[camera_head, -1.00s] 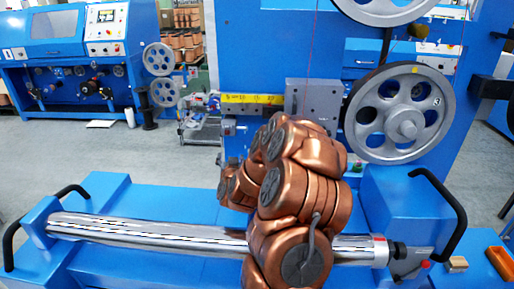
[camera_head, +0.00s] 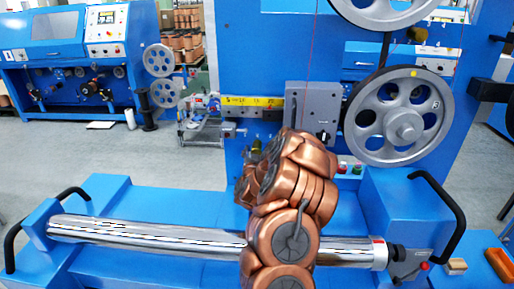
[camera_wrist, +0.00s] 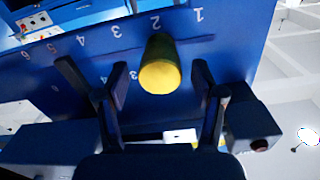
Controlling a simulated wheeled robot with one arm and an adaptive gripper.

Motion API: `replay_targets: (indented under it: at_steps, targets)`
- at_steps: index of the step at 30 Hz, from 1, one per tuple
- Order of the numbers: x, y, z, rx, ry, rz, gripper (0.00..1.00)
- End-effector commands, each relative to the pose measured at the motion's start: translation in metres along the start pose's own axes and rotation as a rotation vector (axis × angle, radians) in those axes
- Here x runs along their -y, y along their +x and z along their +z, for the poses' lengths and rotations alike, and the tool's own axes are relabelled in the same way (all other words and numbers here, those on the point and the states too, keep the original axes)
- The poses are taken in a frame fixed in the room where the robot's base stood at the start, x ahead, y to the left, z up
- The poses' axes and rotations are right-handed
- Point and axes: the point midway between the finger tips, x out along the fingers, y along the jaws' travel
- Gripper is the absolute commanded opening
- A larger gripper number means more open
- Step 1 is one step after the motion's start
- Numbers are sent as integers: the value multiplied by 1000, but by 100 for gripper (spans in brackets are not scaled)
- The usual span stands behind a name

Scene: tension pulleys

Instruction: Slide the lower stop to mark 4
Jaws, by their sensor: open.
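A yellow-ended round knob (camera_wrist: 160,76) stands out from the blue panel in the wrist view, close to the figure 2 of one row of marks; it appears to be the lower stop. My gripper (camera_wrist: 160,84) is open, with one fingertip on each side of the knob and a gap visible at both sides. Whether the fingers reach far enough to surround it, I cannot tell. Figures run 1 to 6 in one row (camera_wrist: 80,42), upside down, and a second row (camera_wrist: 105,80) is partly hidden by my fingers. In the head view my copper arm hides most of this area.
A yellow scale strip (camera_head: 252,101) and a grey block (camera_head: 311,108) sit above my arm. Grey pulleys (camera_head: 398,115) stand at the right. A shiny horizontal roller (camera_head: 150,233) lies below. A dark block with a round end (camera_wrist: 252,128) is beside my right finger.

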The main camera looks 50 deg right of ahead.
Motion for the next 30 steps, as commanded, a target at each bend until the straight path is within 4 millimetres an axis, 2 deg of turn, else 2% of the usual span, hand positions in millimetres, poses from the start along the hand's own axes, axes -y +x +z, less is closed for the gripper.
replay_targets:
  at_steps: [4, 9, 19, 30]
  targets:
    - [0, 16, -1, -2, -2, 0, 68]
    - [1, 28, 1, 2, -1, -1, 68]
    - [0, 31, 1, 1, 0, -1, 68]
    - [0, 31, 1, 1, 0, 0, 31]
